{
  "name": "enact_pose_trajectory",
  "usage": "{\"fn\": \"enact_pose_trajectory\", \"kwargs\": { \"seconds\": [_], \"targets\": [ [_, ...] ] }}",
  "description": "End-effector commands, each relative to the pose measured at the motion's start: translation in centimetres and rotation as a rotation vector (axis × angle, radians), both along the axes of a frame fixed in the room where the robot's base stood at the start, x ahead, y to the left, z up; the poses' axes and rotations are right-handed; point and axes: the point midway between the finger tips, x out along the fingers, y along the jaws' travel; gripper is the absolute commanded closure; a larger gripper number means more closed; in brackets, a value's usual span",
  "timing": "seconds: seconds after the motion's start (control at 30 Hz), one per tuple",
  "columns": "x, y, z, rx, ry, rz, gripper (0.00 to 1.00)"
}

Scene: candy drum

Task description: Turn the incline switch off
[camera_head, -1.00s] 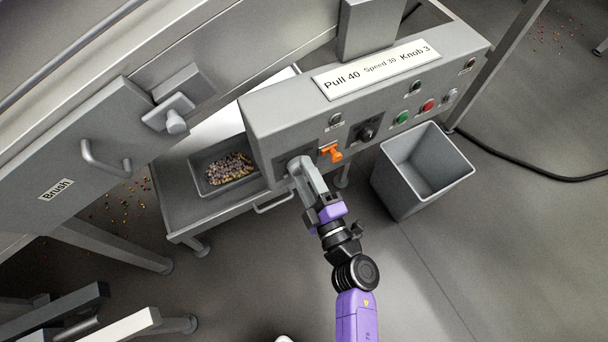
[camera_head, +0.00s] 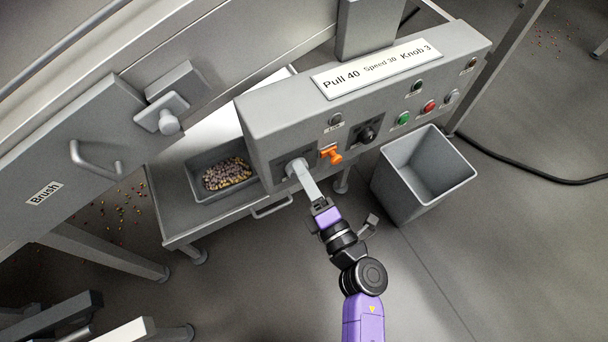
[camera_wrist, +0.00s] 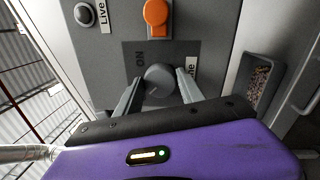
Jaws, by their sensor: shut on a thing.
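The incline switch (camera_wrist: 158,78) is a round grey knob on the front panel, beside the word "ON" and a partly hidden label ending in "ne". In the wrist view my gripper (camera_wrist: 158,88) has one finger on each side of the knob and is shut on it. The knob's pointer cannot be read clearly. In the head view my gripper (camera_head: 295,169) reaches the lower left of the control box (camera_head: 285,115), and its fingers largely hide the switch.
An orange switch (camera_head: 331,154) sits just right of my gripper, with a black knob (camera_head: 368,135) and several buttons beyond. A grey bin (camera_head: 436,188) stands at the right. A tray of candy (camera_head: 196,183) lies at the left.

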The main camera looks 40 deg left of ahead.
Motion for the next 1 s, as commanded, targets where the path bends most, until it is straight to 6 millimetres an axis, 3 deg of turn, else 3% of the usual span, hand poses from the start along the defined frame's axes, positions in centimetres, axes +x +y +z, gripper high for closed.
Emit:
{"fn": "enact_pose_trajectory", "kwargs": {
  "seconds": [0.37, 0.4, 0.47, 0.83, 1.0],
  "targets": [
    [-0.1, 0.0, -0.1, -0.004, -0.004, 0.001, 0.95],
    [-0.1, 0.0, -0.1, -0.003, -0.004, 0.001, 0.47],
    [-0.1, 0.0, -0.1, -0.003, -0.004, 0.001, 0.35],
    [-0.1, -0.2, -0.1, -0.003, -0.003, 0.000, 0.33],
    [-0.9, -2.1, -0.2, -0.002, -0.002, -0.003, 0.33]
  ]
}}
